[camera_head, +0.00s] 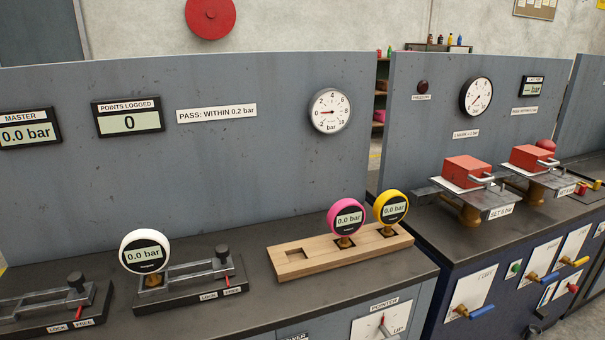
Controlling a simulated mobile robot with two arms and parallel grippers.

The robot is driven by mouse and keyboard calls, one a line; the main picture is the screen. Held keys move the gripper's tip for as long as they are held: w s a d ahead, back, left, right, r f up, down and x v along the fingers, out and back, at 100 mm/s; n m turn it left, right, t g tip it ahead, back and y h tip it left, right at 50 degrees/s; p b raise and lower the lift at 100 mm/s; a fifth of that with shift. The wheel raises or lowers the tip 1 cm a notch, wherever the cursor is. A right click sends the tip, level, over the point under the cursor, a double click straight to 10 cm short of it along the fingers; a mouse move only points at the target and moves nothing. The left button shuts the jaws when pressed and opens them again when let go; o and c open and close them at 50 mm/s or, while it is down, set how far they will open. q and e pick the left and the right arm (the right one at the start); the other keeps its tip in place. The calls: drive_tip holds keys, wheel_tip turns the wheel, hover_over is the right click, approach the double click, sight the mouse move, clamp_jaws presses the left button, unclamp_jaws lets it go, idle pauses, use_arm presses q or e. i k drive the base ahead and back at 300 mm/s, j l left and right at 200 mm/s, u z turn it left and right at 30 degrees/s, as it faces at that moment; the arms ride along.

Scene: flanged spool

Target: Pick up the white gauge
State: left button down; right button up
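The white gauge (145,251) is a round white-rimmed dial with a digital face reading 0.0 bar. It stands upright at the left end of a dark fixture (195,280) with a metal bar, a black knob and LOCK and FREE labels. Its brass-coloured lower end shows just below the dial; how it is seated there cannot be made out. Neither of my grippers shows in the head view.
A wooden rack (290,262) to the right holds a pink gauge (346,216) and a yellow gauge (391,207); its left socket is empty. A second fixture (45,303) stands at the left. A grey panel (220,160) rises behind the bench.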

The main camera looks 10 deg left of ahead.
sight(146, 251)
drive_tip(key=u, duration=1.3)
drive_tip(key=i+j+z, duration=0.1)
drive_tip(key=j, duration=0.35)
